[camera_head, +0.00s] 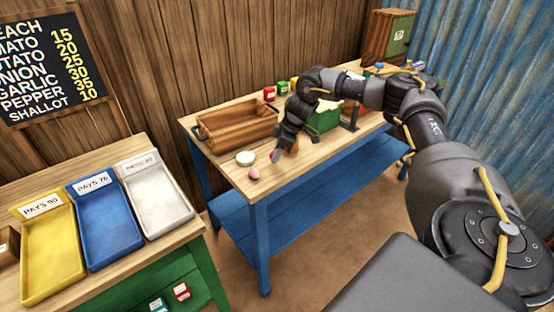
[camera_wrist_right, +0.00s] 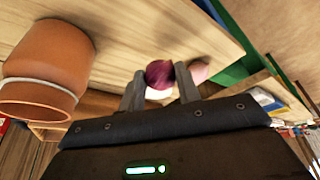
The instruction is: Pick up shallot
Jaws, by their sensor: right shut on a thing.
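My right gripper (camera_head: 277,154) is low over the front left part of the blue-legged table, its fingers pointing down. In the right wrist view the gripper (camera_wrist_right: 160,88) is shut on a round, dark purple shallot (camera_wrist_right: 160,74), which sits between the two fingertips. In the head view the shallot is small and mostly hidden by the fingers. I cannot tell whether it touches the tabletop. A paler pink bulb (camera_head: 254,174) lies on the table near the corner; it also shows beside a finger in the wrist view (camera_wrist_right: 199,72). My left gripper is not in view.
A wooden crate (camera_head: 238,128), a green box (camera_head: 325,120) and small tins (camera_head: 269,94) are farther back. A terracotta pot (camera_wrist_right: 47,66) is near the gripper. Yellow (camera_head: 52,262), blue (camera_head: 106,226) and white (camera_head: 157,204) trays lie on the left table.

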